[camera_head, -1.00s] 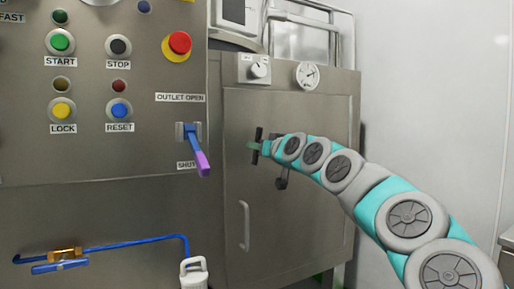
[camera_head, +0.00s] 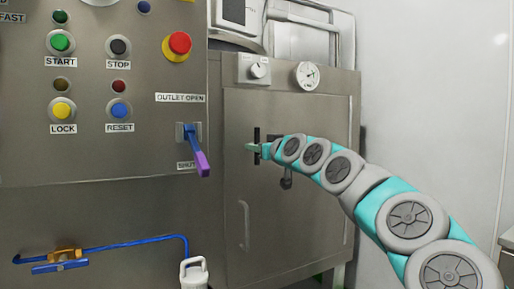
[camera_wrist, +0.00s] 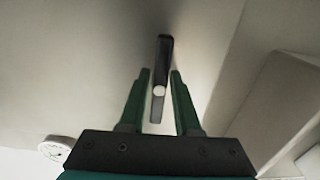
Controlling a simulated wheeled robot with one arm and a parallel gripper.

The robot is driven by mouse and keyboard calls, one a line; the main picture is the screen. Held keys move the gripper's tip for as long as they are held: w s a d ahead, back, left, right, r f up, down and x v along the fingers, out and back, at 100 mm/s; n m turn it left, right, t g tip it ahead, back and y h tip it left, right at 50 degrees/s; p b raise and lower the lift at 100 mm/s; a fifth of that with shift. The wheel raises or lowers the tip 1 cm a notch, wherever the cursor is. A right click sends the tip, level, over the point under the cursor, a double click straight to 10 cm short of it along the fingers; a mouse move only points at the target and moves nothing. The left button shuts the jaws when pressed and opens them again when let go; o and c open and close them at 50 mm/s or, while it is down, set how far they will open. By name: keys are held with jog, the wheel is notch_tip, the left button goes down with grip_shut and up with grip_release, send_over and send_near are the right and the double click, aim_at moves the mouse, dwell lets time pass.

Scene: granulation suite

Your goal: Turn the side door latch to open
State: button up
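The side door latch (camera_head: 257,135) is a dark, narrow bar standing about upright on the steel side door (camera_head: 300,115). In the wrist view the latch (camera_wrist: 165,52) has a dark upper end, a pale round spot and a lighter lower end. My gripper (camera_head: 252,147) is at the latch, level with its middle. In the wrist view my gripper (camera_wrist: 160,73) has its two green fingers apart, one on each side of the latch, with gaps showing. How deep the bar sits between the fingers is hard to tell. My arm hides the door to the right of the latch.
A dark knob-like part (camera_head: 286,179) sits below my wrist. A pull handle (camera_head: 244,222) is lower on the door. A dial (camera_head: 258,69) and a gauge (camera_head: 307,75) are above. A purple-tipped outlet lever (camera_head: 201,162) sticks out from the panel at left.

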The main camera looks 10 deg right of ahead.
jog(key=o, duration=0.3)
jog(key=shift+s+d+r, duration=0.1)
jog(key=shift+s, duration=0.05)
jog(key=shift+v, duration=3.8)
